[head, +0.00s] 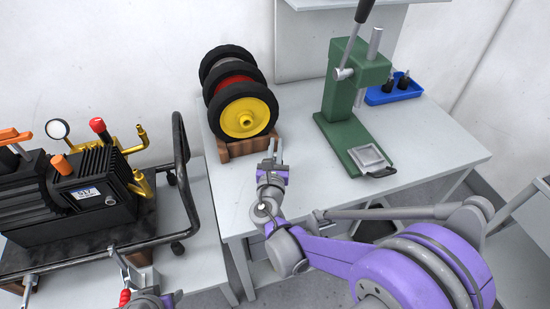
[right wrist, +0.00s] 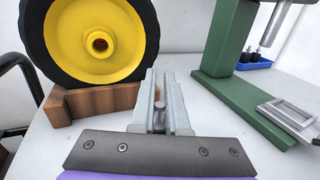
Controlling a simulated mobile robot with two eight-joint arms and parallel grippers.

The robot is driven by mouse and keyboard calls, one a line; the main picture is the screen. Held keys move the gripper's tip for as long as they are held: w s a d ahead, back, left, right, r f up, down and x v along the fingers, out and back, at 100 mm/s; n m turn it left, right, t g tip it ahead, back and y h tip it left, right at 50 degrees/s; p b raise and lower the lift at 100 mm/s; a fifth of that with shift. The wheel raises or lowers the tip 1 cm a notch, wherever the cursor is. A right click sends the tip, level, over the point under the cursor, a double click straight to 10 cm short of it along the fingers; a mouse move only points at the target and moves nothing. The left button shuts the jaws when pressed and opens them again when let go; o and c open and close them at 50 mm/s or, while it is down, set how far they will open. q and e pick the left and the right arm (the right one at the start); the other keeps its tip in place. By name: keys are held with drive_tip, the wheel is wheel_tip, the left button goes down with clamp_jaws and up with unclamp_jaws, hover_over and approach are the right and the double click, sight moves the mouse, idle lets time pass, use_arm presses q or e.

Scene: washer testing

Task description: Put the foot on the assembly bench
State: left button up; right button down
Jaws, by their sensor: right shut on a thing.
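My right gripper (head: 272,150) is over the front left part of the assembly bench (head: 300,180), in front of the wheel rack. In the right wrist view its two grey fingers (right wrist: 160,95) are shut on a small part. A short grey metal stud (right wrist: 159,116) shows between them, apparently the foot's. The rest of that part is hidden, and I cannot tell if it touches the bench. Two similar black feet with studs (head: 404,82) stand in a blue tray (head: 378,97) at the back right of the bench. My left gripper (head: 135,278) is partly seen low at the left; its jaws are unclear.
Several black-tyred wheels (head: 245,120) stand in a wooden rack (head: 225,152) at the bench's left. A green press (head: 342,115) with a metal plate (head: 369,158) stands at the centre right. A black cart (head: 184,150) with a pump (head: 80,195) is left of the bench.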

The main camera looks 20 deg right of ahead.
drive_tip(key=shift+f, duration=1.8)
drive_tip(key=shift+b, duration=0.35)
drive_tip(key=shift+f, duration=0.25)
drive_tip(key=c, duration=0.9)
unclamp_jaws()
drive_tip(key=shift+r, duration=0.1)
drive_tip(key=shift+r, duration=0.15)
drive_tip(key=shift+s+a, duration=0.15)
drive_tip(key=shift+s, duration=0.1)
drive_tip(key=b+v, duration=0.1)
drive_tip(key=v, duration=1)
drive_tip(key=shift+s, duration=0.2)
